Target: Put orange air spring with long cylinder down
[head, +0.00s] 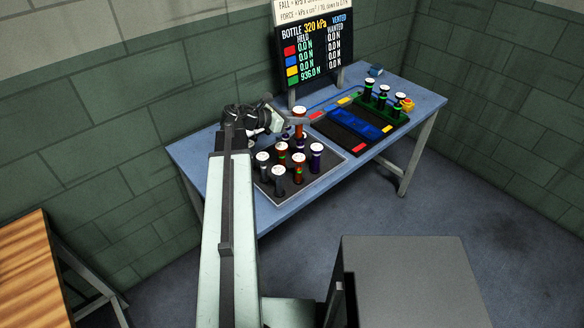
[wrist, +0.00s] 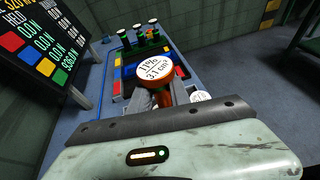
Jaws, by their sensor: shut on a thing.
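The orange air spring (head: 299,126) has a long cylinder and a white round cap. In the head view it stands upright at the back of the tray. My gripper (head: 290,124) reaches it from the left and is shut on it. In the wrist view the orange air spring (wrist: 158,78) is between the fingers, and its cap carries printed black text. The tray (head: 331,172) is dark with a light rim and holds several other capped springs (head: 299,160). The lower end of the orange spring is hidden behind the others, so I cannot tell whether it touches the tray.
A dark board with coloured blocks (head: 368,131) lies right of the tray. A green rack (head: 397,118) with several springs stands at the far right of the blue table (head: 192,152). A display board (head: 313,50) stands at the back. Bare table lies along the front edge.

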